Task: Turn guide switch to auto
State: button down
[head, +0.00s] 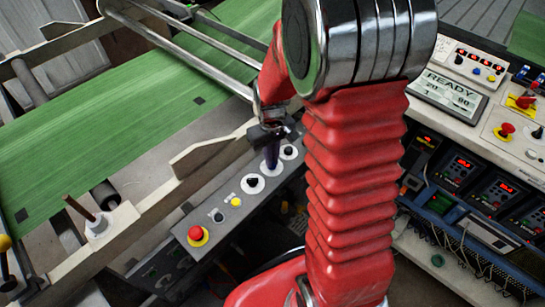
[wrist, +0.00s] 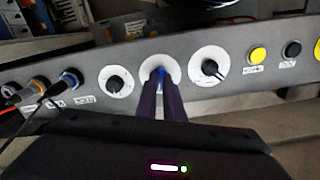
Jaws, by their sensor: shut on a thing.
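My gripper (wrist: 162,86) has its two dark purple fingers shut on the guide switch (wrist: 160,70), the middle of three round white-plated controls on a grey panel. Only part of its white plate and a bit of blue show around the fingertips. Its pointer is hidden, so I cannot tell its setting, and the labels are too small to read. In the head view my gripper (head: 271,157) points down at the panel, and its fingers cover the switch.
Black-knobbed dials sit close on both sides, left (wrist: 116,81) and right (wrist: 209,66) in the wrist view. Plugged cables (wrist: 40,85) lie farther left. The panel (head: 220,235) also carries a yellow button (head: 236,202) and a red button (head: 197,233). A green web (head: 130,130) runs alongside.

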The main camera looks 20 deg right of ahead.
jog(key=shift+w+d+r+m, duration=0.1)
jog(key=shift+m, duration=0.5)
jog(key=shift+w+r+m, duration=0.1)
jog(key=shift+m, duration=0.5)
jog(key=c, duration=1.9)
grip_release()
jog(key=shift+s+f, duration=0.1)
jog(key=shift+f, duration=0.05)
jog(key=shift+o, duration=0.2)
notch_tip(320, 180, up, 14)
jog(key=shift+f, duration=0.15)
jog(key=s+a+r+t, duration=0.2)
jog(key=s+a+r, duration=0.2)
jog(key=s, duration=0.4)
jog(key=s+a+r+n+t, duration=0.1)
jog(key=s+a+r+t, duration=0.2)
jog(key=s+r, duration=0.3)
jog(key=shift+s+a+n+t, duration=0.3)
jog(key=shift+s+a, duration=0.45)
jog(key=shift+s, duration=0.35)
